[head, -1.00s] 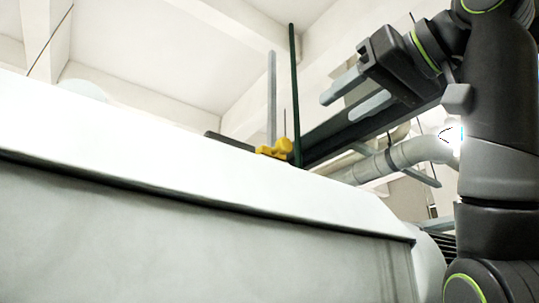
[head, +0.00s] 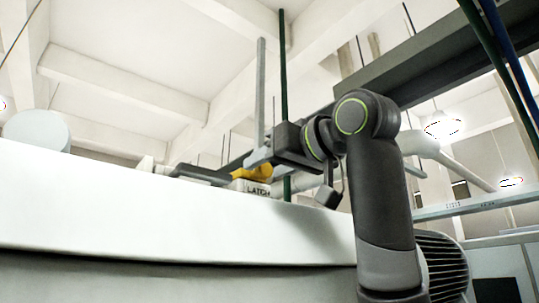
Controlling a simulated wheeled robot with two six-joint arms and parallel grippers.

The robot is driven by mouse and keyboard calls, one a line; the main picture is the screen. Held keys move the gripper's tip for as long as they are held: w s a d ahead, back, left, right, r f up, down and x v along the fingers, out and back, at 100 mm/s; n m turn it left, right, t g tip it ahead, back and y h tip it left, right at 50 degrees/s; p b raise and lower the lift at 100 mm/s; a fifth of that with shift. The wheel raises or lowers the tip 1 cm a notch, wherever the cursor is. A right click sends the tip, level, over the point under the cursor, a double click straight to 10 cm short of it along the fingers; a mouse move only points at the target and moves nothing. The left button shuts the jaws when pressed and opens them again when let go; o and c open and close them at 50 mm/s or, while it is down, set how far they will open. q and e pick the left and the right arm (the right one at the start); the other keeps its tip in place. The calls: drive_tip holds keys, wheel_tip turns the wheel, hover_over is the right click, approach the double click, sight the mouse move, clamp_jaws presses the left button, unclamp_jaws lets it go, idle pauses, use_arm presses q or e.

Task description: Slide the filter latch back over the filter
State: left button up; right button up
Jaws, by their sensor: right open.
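A yellow piece (head: 256,173), which looks like the filter latch, sits at the top edge of the white machine housing (head: 150,215). I cannot tell whether the finger touches the piece. A dark flat part (head: 203,175) lies left of the yellow piece. The filter is not clearly visible. My left gripper is out of view.
A dark green pole (head: 283,60) and a grey pole (head: 261,90) rise behind the yellow piece. A dark beam (head: 440,62) and a white pipe (head: 460,165) run behind my right arm. The housing's top edge blocks the view beyond it.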

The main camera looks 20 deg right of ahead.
drive_tip(key=shift+w+a+f, duration=0.1)
drive_tip(key=shift+w+a, duration=0.1)
drive_tip(key=shift+w, duration=0.1)
drive_tip(key=shift+s+d, duration=0.1)
drive_tip(key=c, duration=0.5)
clamp_jaws()
drive_tip(key=shift+s+a+b, duration=0.2)
drive_tip(key=shift+s+a, duration=0.05)
drive_tip(key=shift+a, duration=0.5)
drive_tip(key=shift+s+a+b, duration=0.15)
drive_tip(key=shift+s+a, duration=0.15)
drive_tip(key=shift+a, duration=0.45)
drive_tip(key=shift+s+a+b, duration=0.2)
drive_tip(key=shift+s+a, duration=0.05)
drive_tip(key=shift+a, duration=0.65)
drive_tip(key=shift+d, duration=0.2)
drive_tip(key=shift+o, duration=1)
unclamp_jaws()
drive_tip(key=o, duration=0.3)
drive_tip(key=shift+a, duration=0.35)
drive_tip(key=shift+s+d+b, duration=0.3)
drive_tip(key=shift+d, duration=0.05)
use_arm(q)
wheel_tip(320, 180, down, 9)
drive_tip(key=b, duration=0.7)
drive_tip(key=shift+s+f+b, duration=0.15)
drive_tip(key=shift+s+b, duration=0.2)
use_arm(e)
drive_tip(key=v, duration=1.6)
drive_tip(key=shift+s, duration=0.45)
